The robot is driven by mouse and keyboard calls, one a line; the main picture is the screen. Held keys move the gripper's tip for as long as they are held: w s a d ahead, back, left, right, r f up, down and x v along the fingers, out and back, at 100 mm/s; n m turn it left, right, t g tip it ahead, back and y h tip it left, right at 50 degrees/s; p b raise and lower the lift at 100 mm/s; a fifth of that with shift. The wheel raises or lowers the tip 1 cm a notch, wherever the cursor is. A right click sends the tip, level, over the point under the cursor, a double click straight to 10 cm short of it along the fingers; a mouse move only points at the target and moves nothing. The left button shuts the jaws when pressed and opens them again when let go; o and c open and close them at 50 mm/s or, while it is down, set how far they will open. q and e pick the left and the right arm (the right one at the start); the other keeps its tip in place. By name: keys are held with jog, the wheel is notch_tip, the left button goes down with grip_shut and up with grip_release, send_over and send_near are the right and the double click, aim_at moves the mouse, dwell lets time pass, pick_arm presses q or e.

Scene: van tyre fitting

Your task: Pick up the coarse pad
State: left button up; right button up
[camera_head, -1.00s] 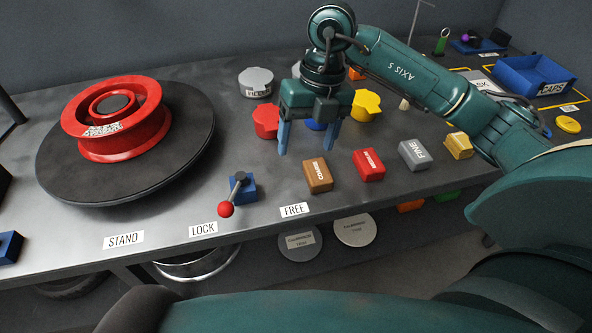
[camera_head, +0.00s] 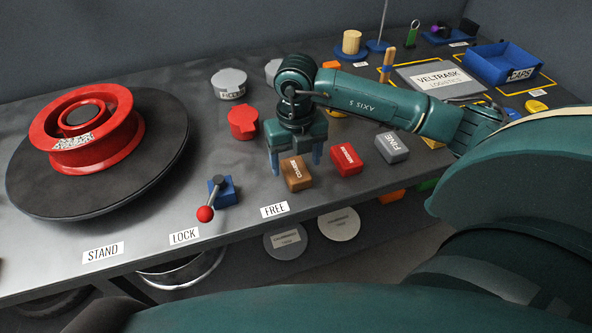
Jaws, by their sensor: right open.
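The coarse pad (camera_head: 297,176) is a brown block labelled COARSE, lying on the dark bench near its front edge. My right gripper (camera_head: 296,166) points down with its blue fingers parted, one to the left of the pad and one to its right near the back. In this view the fingers partly overlap the pad's surroundings; I cannot tell whether they touch it. My left gripper is not in view.
A red pad (camera_head: 346,160) and a grey FINE pad (camera_head: 392,148) lie to the right. A red lidded pot (camera_head: 243,124) is behind. A blue CAPS bin (camera_head: 508,68) stands at back right.

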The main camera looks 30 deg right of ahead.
notch_tip(320, 180, down, 2)
jog(key=shift+f, duration=0.15)
jog(key=c, duration=1.1)
